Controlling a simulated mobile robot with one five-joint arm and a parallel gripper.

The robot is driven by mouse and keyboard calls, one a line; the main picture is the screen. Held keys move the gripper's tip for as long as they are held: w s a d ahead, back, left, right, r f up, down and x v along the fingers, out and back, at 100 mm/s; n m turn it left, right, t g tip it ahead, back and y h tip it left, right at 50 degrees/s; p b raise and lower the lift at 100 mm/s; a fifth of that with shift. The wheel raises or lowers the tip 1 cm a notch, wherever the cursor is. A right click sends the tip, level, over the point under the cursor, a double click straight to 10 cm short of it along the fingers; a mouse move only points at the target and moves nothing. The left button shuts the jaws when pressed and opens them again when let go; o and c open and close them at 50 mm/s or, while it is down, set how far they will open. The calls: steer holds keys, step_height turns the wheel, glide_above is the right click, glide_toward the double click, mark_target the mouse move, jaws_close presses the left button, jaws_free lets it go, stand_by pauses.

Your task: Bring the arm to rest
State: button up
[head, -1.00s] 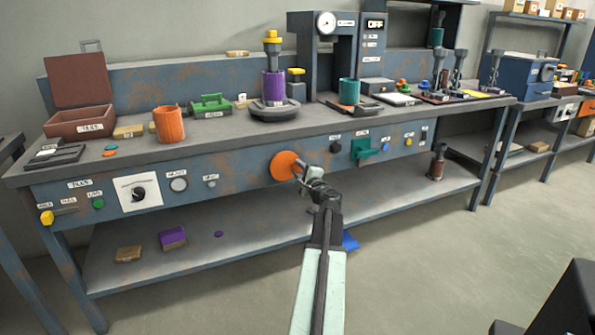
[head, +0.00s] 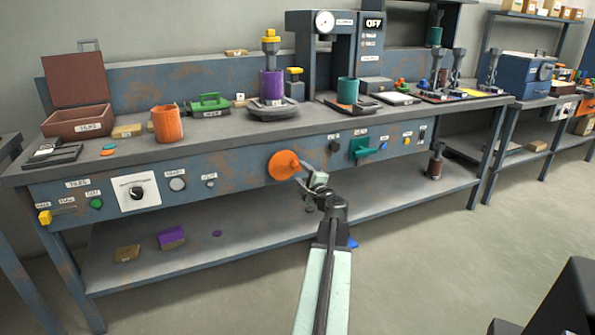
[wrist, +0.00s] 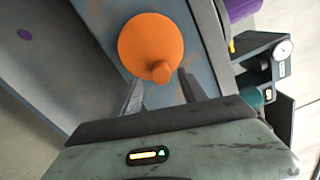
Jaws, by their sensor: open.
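My gripper (head: 303,180) is in front of the bench's front panel, close to a round orange knob (head: 283,165). In the wrist view my gripper (wrist: 160,85) has its two fingers apart, with nothing held between them. The orange knob (wrist: 150,45) shows just beyond the fingertips, with a small round nub at its lower edge. I cannot tell for sure whether a finger touches it. My arm reaches up from the bottom of the head view, bent at the wrist.
The bench (head: 230,150) carries an orange cup (head: 167,124), a purple cylinder (head: 272,85) and a press with a teal cup (head: 347,91).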

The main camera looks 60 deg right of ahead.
steer(key=v, duration=0.3)
steer(key=shift+s+a, duration=0.1)
steer(key=shift+a, duration=0.05)
